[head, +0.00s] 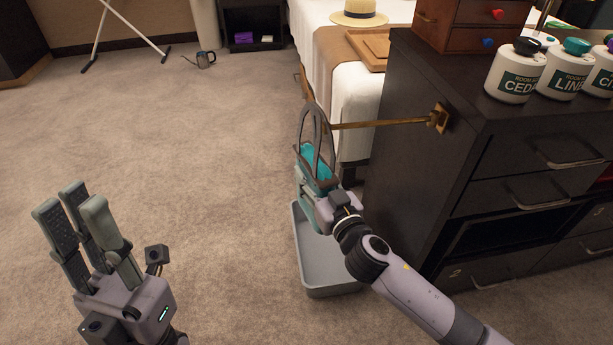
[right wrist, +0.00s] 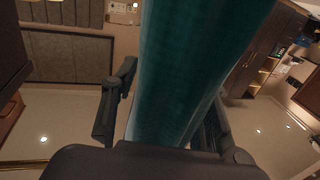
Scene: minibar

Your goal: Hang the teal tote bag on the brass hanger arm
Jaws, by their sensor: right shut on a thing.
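The brass hanger arm (head: 385,124) sticks out to the left from the cabinet's side. Its free end is at the handle loops in the picture; I cannot tell whether it passes through them. My left gripper (head: 77,208) is open and empty over the carpet at the lower left.
The dark cabinet (head: 415,170) stands to the right, with labelled canisters (head: 515,80) and a wooden drawer box (head: 480,22) on top. A grey bin (head: 330,280) is on the floor below the bag. A white-covered table (head: 355,95) stands behind.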

